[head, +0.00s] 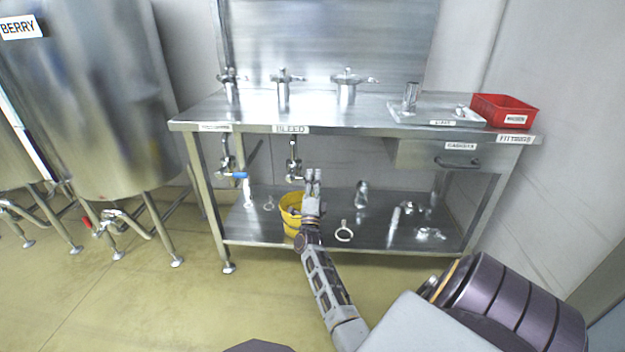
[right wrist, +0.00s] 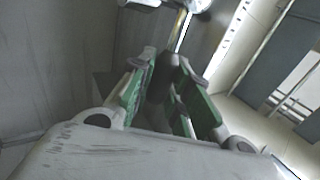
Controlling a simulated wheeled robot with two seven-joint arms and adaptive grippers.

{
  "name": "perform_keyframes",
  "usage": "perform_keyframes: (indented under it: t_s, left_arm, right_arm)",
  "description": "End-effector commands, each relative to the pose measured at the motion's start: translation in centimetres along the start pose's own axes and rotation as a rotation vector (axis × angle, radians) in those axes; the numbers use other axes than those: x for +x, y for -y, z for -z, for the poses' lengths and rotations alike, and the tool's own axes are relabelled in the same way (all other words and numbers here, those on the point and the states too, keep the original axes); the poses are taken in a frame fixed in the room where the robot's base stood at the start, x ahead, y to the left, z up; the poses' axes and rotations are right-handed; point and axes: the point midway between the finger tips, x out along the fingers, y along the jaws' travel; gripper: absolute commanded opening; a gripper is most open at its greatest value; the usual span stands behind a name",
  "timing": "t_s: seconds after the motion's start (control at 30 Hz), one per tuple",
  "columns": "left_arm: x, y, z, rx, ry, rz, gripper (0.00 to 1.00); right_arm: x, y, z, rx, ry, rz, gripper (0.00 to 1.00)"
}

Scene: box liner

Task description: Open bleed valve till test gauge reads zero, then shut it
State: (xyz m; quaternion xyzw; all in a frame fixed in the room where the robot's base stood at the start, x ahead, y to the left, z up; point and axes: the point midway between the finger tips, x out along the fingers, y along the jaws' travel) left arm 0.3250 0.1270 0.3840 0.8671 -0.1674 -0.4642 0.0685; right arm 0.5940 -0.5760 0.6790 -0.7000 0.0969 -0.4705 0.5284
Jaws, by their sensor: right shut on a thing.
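The bleed valve (head: 293,164) hangs under the bench top, below a label reading BLEED (head: 292,129). My right gripper (head: 312,176) is raised just right of the valve, above the lower shelf. In the right wrist view, the green-padded fingers (right wrist: 165,95) are shut on a dark handle (right wrist: 162,82), with a shiny metal rod (right wrist: 181,30) beyond it. In the head view the gripper hides the handle, so its angle cannot be told. No gauge dial can be made out. My left gripper is not in view.
A blue-handled valve (head: 240,175) hangs left of the bleed valve. A yellow bucket (head: 289,213) stands on the lower shelf (head: 330,236) below my gripper. Several loose fittings lie to its right. A red bin (head: 503,108) and a tray (head: 437,121) are on the bench top.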

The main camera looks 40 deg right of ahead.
Motion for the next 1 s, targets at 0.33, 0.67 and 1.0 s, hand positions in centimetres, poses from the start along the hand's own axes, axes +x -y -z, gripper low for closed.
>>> perform_keyframes:
  t_s: [0.33,0.67,1.0]
  left_arm:
    - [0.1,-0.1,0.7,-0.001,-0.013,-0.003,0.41]
    - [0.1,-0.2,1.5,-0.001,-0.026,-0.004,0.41]
    - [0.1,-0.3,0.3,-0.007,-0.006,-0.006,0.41]
  right_arm:
    - [-0.1,-0.2,0.0,0.014,-0.009,-0.003,0.00]
    - [-0.1,-0.2,0.0,0.012,-0.008,-0.002,0.41]
    - [-0.2,-0.1,0.0,0.012,-0.007,-0.001,0.41]
